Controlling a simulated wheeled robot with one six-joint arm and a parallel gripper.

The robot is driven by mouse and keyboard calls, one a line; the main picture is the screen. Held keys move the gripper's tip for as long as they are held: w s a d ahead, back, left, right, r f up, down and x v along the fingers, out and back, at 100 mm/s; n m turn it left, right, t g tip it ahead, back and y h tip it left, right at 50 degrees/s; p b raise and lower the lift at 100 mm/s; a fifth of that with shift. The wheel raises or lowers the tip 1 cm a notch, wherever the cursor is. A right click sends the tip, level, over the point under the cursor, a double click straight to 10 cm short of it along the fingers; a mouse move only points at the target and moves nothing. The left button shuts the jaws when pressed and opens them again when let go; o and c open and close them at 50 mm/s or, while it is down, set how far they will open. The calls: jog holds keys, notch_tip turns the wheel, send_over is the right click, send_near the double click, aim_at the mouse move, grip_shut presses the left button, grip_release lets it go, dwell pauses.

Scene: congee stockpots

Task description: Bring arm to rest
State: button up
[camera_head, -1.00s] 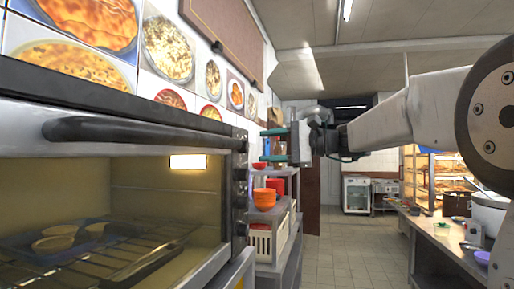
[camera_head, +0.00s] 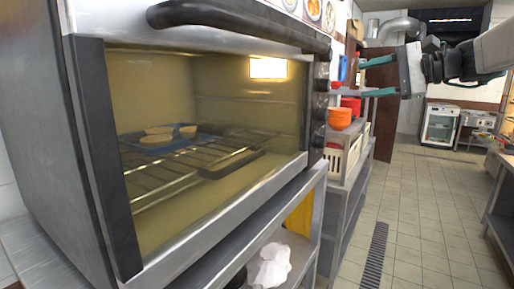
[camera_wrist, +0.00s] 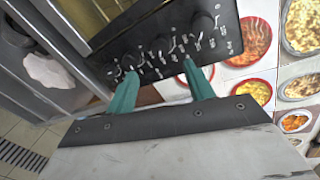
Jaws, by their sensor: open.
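My gripper (camera_head: 364,77) is at the upper right of the head view, with its two green fingers spread apart and pointing left. Nothing is between them. In the wrist view my gripper (camera_wrist: 158,88) shows its two green fingertips in front of the oven's black control panel (camera_wrist: 172,45), which has several knobs. I cannot tell whether the fingers touch the panel. My arm reaches in from the right edge of the head view.
A large oven (camera_head: 190,120) with a shut glass door fills the left. Orange bowls (camera_head: 340,118) and a cream crate (camera_head: 343,160) stand on shelving behind. The tiled floor (camera_head: 420,220) at the right is clear.

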jog(key=s+a+f+n+g+h, duration=0.1)
jog(key=s+a+f+g+h, duration=0.15)
jog(key=s+f, duration=0.45)
jog(key=s+a+f+n+g+h, duration=0.1)
jog(key=s+f+n+g+h, duration=0.15)
jog(key=s+f, duration=0.45)
jog(key=s+f+n+g+h, duration=0.2)
jog(key=s+f+n+h, duration=0.5)
jog(key=s+f, duration=0.8)
jog(key=s, duration=0.4)
jog(key=shift+s+a+f+h, duration=0.15)
jog(key=shift+a+h, duration=0.15)
jog(key=shift+a, duration=0.1)
jog(key=shift+g, duration=0.3)
